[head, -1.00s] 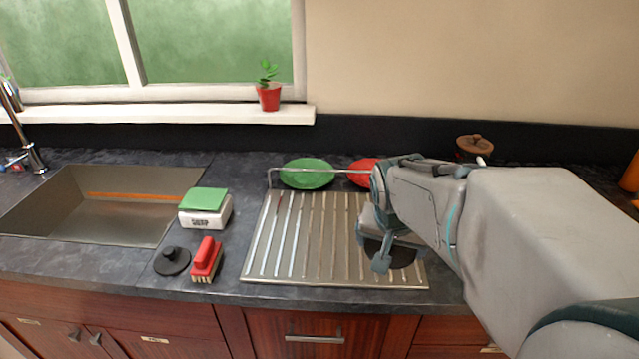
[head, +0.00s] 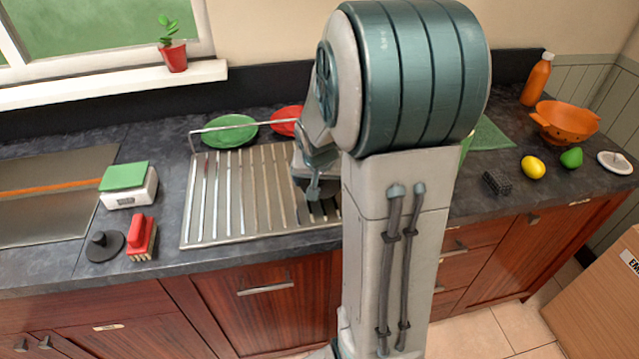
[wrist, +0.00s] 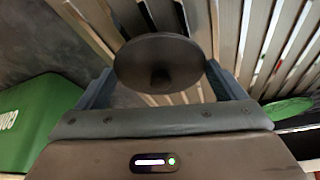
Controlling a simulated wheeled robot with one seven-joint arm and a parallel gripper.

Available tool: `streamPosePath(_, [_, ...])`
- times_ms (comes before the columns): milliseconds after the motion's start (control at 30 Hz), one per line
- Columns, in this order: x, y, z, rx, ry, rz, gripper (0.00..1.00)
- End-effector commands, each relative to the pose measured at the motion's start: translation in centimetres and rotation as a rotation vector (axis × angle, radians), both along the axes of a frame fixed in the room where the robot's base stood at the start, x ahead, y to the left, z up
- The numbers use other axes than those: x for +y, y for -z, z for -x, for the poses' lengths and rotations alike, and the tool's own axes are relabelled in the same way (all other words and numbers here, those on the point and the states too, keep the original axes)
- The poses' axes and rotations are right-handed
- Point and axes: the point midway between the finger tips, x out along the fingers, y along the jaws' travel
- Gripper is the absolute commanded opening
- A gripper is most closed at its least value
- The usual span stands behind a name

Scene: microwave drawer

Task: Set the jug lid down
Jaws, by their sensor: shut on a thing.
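In the wrist view a dark round lid (wrist: 160,62) sits between the two fingers of my gripper (wrist: 158,80), which is shut on it. In the head view my gripper (head: 313,185) is over the right part of the metal drying rack (head: 235,195). My arm hides much of that area, and I cannot tell whether the lid touches the rack. Another dark disc with a knob (head: 104,246) lies on the counter, left of the rack.
A red brush (head: 141,238) and a green-topped white box (head: 130,187) are left of the rack. Green (head: 230,131) and red (head: 286,121) plates stand behind it. A green box with lettering (wrist: 30,120) shows in the wrist view. Fruit and an orange colander (head: 566,122) are right.

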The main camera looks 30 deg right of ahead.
Motion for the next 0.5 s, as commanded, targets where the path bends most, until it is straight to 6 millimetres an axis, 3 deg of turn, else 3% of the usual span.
streamPosePath(133, [0.0, 1.9, 0.0, 0.002, -0.001, 0.000, 0.69])
streamPosePath(500, [0.0, 2.4, 0.0, 0.000, 0.000, 0.000, 0.69])
